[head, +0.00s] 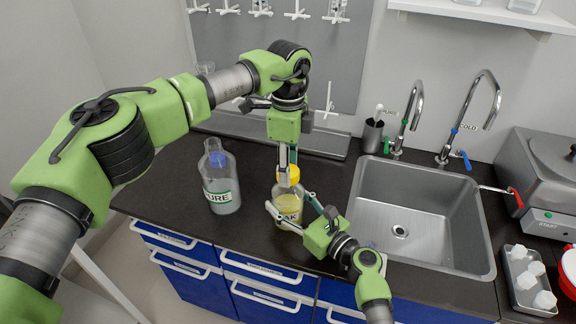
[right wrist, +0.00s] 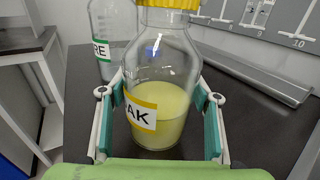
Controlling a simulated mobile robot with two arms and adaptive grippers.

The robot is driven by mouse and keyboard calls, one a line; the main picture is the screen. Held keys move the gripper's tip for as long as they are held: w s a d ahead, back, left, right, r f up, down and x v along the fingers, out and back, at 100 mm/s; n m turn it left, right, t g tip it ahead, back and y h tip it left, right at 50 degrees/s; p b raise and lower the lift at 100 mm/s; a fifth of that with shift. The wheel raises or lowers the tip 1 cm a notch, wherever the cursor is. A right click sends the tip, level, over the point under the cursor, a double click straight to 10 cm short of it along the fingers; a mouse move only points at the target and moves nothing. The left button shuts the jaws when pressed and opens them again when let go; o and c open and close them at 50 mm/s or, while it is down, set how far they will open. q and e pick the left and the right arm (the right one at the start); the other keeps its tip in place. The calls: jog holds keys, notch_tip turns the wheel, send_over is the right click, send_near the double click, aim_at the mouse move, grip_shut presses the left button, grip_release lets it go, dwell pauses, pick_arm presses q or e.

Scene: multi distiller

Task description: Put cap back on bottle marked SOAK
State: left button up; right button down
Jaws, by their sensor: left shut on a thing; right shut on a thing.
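The SOAK bottle (head: 289,213) stands on the dark counter, clear glass with yellow liquid and a partly hidden label ending in "AK". It also shows in the right wrist view (right wrist: 160,100). The yellow cap (head: 288,174) is at the bottle's mouth; whether it is seated or just above the neck I cannot tell. My left gripper (head: 287,166) comes from above and is shut on the yellow cap. My right gripper (head: 291,207) comes from the front right and is shut on the bottle's body, one finger on each side, as the right wrist view (right wrist: 160,120) shows.
A second clear bottle (head: 220,182), labelled with letters ending "URE", stands to the left. The sink (head: 424,215) with two taps is to the right. A metal cup (head: 373,136) stands behind the sink's left corner. A tray of white pieces (head: 529,281) is at far right.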

pick_arm(q)
jog(key=m, duration=0.5)
jog(key=shift+m, duration=0.3)
jog(key=m, duration=2.7)
jog(key=shift+w+m, duration=0.1)
jog(key=shift+m, duration=0.3)
jog(key=m, duration=0.7)
jog(key=shift+a, duration=0.1)
jog(key=m, duration=1.3)
jog(key=o, duration=0.8)
jog(key=shift+f, duration=0.1)
